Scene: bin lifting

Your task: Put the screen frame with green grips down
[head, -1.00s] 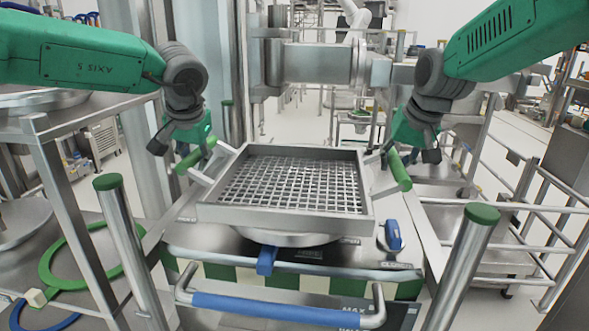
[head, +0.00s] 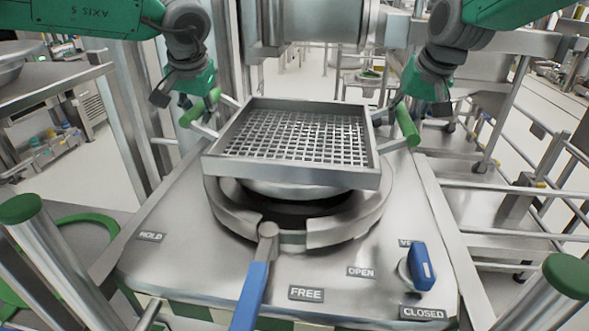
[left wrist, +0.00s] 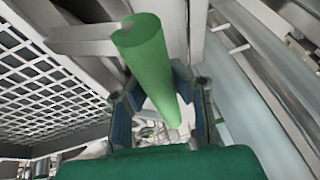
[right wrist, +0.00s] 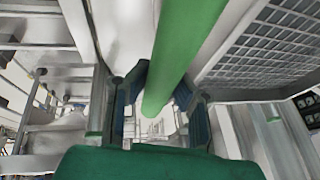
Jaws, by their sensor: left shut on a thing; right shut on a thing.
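The screen frame (head: 290,172) is a square metal frame with a wire grid. It is over the round opening of the metal station, roughly level; whether it touches the ring below I cannot tell. My left gripper (head: 192,100) is shut on its left green grip (head: 200,108), and the left wrist view shows the fingers around that grip (left wrist: 145,55). My right gripper (head: 425,105) is shut on the right green grip (head: 407,124), which also shows between the fingers in the right wrist view (right wrist: 185,40).
Below the frame is a round clamp ring (head: 345,228) with a blue lever (head: 250,295) at front. A blue knob (head: 422,268) sits at right on the panel. A rail cart (head: 500,190) is at right.

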